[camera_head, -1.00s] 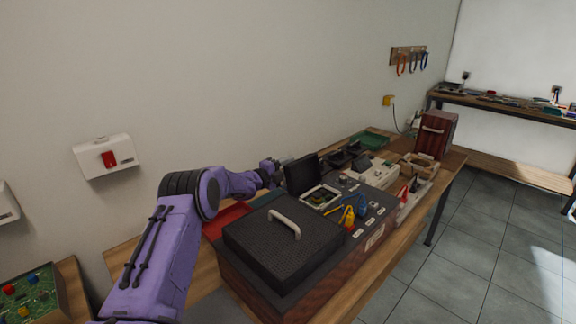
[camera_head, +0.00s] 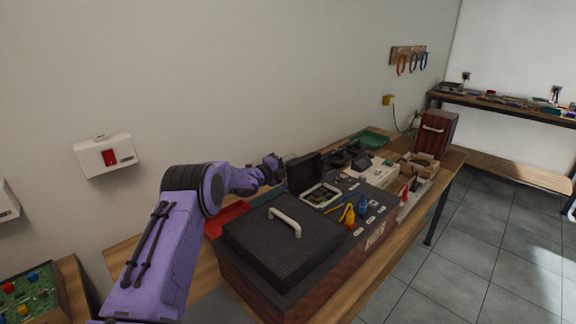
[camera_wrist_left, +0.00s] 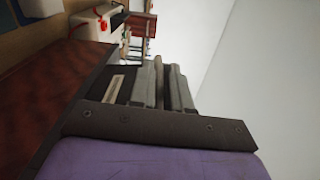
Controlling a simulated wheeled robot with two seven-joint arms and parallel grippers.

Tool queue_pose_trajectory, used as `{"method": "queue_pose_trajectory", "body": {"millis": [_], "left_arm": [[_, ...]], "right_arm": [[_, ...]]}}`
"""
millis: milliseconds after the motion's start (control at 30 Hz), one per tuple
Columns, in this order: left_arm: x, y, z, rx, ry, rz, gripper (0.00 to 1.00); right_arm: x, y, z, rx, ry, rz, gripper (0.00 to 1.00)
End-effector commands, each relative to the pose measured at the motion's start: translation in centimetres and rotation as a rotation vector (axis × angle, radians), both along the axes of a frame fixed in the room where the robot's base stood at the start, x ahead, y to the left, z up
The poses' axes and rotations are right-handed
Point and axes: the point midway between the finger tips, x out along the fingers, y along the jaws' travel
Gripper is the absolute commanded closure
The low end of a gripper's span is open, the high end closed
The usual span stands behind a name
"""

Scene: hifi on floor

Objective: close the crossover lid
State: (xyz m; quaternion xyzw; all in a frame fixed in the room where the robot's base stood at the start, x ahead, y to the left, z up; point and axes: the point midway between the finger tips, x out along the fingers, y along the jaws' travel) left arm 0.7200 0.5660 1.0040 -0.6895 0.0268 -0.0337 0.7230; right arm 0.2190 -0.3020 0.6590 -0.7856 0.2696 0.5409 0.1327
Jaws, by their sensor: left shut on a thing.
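The crossover lid (camera_head: 304,172) is a dark panel standing raised at the back of a white-framed opening (camera_head: 320,195) with a green board inside. The opening is in the top of a large wooden speaker cabinet (camera_head: 295,292). My left gripper (camera_head: 281,165) is at the lid's left edge, shut on it; the contact is small and partly hidden in the head view. In the left wrist view the grey fingers (camera_wrist_left: 165,82) are close together beside the dark cabinet top. My right gripper is not in view.
A black mesh grille (camera_head: 280,240) with a pale handle (camera_head: 285,221) lies on the cabinet in front. Yellow pliers (camera_head: 348,214) and a blue tool (camera_head: 362,203) are right of the opening. The wall rises behind the bench.

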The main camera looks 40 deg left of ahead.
Motion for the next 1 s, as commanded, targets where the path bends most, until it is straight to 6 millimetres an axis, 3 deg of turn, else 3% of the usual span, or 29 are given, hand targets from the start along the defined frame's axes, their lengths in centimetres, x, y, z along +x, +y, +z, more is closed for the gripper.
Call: {"method": "queue_pose_trajectory", "body": {"millis": [600,1000], "left_arm": [[-0.5,-3.9,0.9,0.422,-0.023,0.002,1.0],[-0.6,-4.8,1.5,0.507,-0.027,0.002,1.0]], "right_arm": [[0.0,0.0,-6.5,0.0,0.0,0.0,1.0],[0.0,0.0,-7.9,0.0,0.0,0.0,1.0]]}}
